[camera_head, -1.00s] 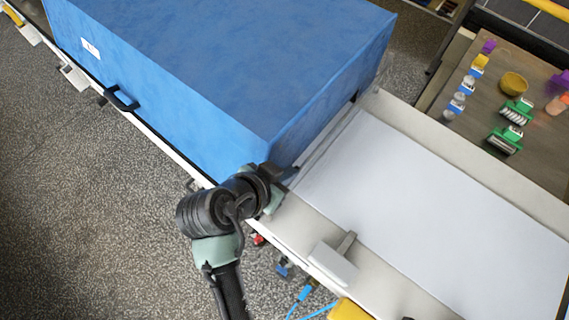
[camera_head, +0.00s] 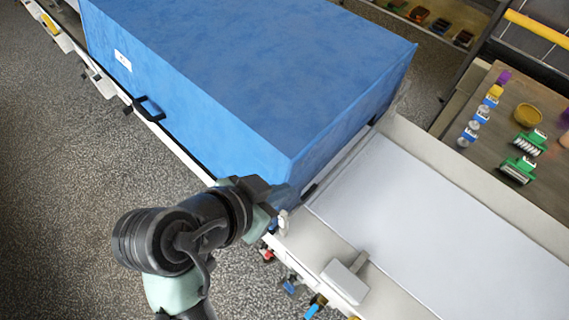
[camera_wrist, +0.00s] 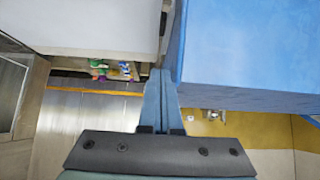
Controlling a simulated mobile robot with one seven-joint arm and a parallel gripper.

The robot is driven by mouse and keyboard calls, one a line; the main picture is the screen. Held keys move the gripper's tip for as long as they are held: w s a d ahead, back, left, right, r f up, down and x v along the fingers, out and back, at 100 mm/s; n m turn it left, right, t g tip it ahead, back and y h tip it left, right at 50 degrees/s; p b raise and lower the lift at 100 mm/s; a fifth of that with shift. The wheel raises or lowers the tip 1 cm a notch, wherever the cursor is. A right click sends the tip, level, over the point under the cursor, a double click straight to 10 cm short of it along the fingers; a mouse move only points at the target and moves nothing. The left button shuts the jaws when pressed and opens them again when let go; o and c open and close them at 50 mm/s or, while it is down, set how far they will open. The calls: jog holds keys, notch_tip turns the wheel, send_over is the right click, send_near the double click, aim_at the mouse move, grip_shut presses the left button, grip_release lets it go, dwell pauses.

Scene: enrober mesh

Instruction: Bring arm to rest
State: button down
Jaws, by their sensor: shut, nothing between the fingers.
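My gripper (camera_wrist: 161,75) is shut and empty. In the wrist view its two blue-grey fingers lie together, pointing between a white panel on the left and the big blue housing (camera_wrist: 250,50) on the right. In the head view my black and pale green arm rises from the bottom. Its end is beside the near lower corner of the blue housing (camera_head: 240,80), above the machine's edge. The fingertips are hard to make out against the blue there, and I cannot tell whether they touch it.
A flat white belt bed (camera_head: 420,220) runs right from the housing. A small grey block (camera_head: 345,281) sits on its near rim. A black handle (camera_head: 147,107) sticks out of the housing's front. A brown table (camera_head: 515,125) with several small parts stands at the back right. Speckled floor at left is open.

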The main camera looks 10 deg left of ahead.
jog(key=w+r+n+t+y+b, duration=0.2)
jog(key=w+r+t, duration=0.4)
jog(key=r, duration=0.6)
jog(key=w+r+n+t+y+b, duration=0.15)
jog(key=w+r+t, duration=0.4)
jog(key=r, duration=0.55)
jog(key=s+d+r+n+t, duration=0.1)
jog(key=s+r+t, duration=0.2)
jog(key=r, duration=0.4)
jog(key=s+d+r+n+t+y+b, duration=0.1)
jog(key=s+r+t, duration=0.1)
jog(key=r, duration=0.5)
jog(key=s+d+r+n+t, duration=0.1)
jog(key=s+r+t, duration=0.2)
jog(key=r, duration=0.4)
jog(key=shift+s+d+n+t+y, duration=0.35)
jog(key=shift+d, duration=0.1)
